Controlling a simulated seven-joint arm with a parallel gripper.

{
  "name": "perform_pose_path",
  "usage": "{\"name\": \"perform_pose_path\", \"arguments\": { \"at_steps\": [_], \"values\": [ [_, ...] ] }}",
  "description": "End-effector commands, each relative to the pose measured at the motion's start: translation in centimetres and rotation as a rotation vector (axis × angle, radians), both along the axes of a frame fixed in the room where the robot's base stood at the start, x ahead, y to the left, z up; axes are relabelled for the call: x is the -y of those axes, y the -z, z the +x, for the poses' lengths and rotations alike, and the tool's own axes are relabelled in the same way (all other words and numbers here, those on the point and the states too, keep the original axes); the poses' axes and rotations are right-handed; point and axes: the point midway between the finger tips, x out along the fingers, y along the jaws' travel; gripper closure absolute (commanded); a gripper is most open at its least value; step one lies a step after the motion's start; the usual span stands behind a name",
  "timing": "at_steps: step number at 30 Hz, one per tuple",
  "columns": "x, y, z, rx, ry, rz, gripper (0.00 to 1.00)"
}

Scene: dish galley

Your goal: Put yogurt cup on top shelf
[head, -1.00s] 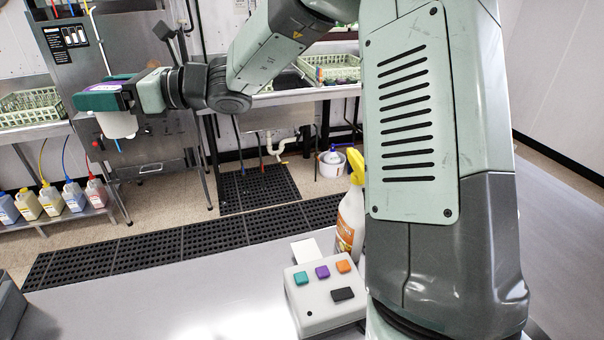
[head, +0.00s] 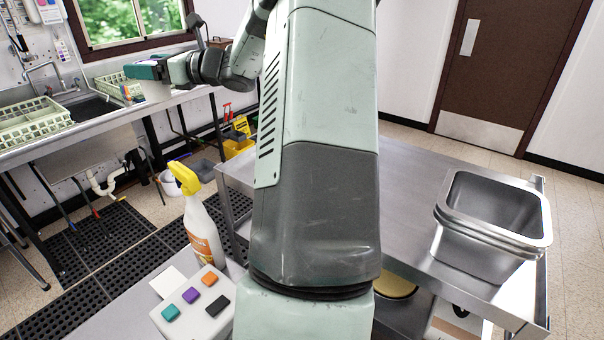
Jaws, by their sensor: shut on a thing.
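My gripper (head: 148,72), with teal finger parts, is at the upper left of the head view. It is shut on a white cup, likely the yogurt cup (head: 156,91), which hangs below the fingers with its lower part showing. The cup is held in the air, with the sink counter behind it. A steel cart stands at the right, and its flat upper shelf (head: 415,215) is partly hidden by my arm. A lower level shows beneath it.
Nested steel pans (head: 490,225) occupy the right part of the cart's upper shelf. A spray bottle (head: 202,225) and a button box (head: 195,305) stand on the near table. A green rack (head: 35,122) sits by the sink. The upper shelf left of the pans is bare.

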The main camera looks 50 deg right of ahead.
Motion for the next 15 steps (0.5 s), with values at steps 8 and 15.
{"name": "perform_pose_path", "arguments": {
  "at_steps": [8,15],
  "values": [
    [14.3,0.0,-6.6,0.000,0.251,-0.005,0.57],
    [24.5,0.1,-14.6,-0.004,0.452,-0.012,0.57]
  ]
}}
